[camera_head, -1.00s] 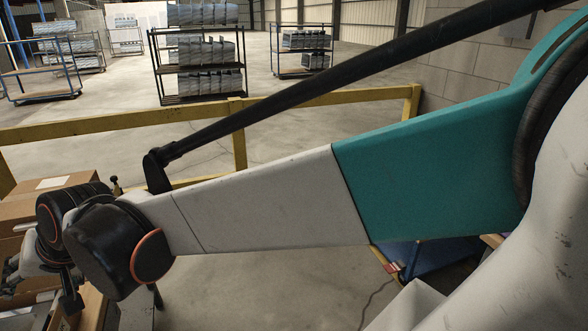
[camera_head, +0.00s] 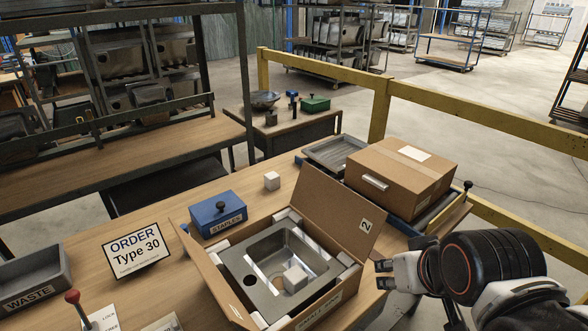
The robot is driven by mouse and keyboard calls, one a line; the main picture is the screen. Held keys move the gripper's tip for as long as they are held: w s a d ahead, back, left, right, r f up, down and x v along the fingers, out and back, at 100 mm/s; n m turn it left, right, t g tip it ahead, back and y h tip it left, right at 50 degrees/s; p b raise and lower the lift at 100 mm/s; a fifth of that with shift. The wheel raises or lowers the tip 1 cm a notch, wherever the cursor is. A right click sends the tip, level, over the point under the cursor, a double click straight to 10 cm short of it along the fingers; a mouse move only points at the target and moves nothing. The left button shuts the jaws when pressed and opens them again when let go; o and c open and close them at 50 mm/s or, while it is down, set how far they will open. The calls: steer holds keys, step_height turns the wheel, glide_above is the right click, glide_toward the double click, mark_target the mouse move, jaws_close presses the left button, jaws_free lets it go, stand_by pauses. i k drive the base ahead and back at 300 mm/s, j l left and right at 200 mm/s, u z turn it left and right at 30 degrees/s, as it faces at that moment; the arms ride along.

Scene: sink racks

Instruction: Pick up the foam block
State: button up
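A small pale block (camera_head: 272,180), which looks like foam, sits on the wooden table behind the open carton. A second pale block (camera_head: 295,279) lies inside the metal sink (camera_head: 245,285), which is in the open cardboard carton (camera_head: 205,264). I cannot tell which one the task means. White corner pieces also show between sink and carton. My gripper (camera_head: 384,275) is at the right, beside the carton's right side and apart from both blocks. Its fingers point left and hold nothing that I can see. Their opening is too small and partly hidden to judge.
A blue staples box (camera_head: 218,213) stands left of the carton, near an order sign (camera_head: 136,241) and a waste bin (camera_head: 30,283). A closed cardboard box (camera_head: 400,178) stands behind the carton's raised flap (camera_head: 340,215). A yellow rail (camera_head: 480,119) runs behind.

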mark_target(271, 179)
steer(key=i+l, duration=0.2)
steer(key=l, duration=0.15)
steer(key=i+l+u, duration=0.1)
steer(key=i+l, duration=0.35)
steer(key=l, duration=0.2)
steer(key=i+l+u, duration=0.15)
steer(key=l, duration=0.2)
steer(key=i+l, duration=0.2)
steer(key=l, duration=0.15)
steer(key=i+l+u, duration=0.1)
steer(key=l, duration=0.3)
steer(key=i+l+u, duration=0.1)
steer(key=u, duration=1.15)
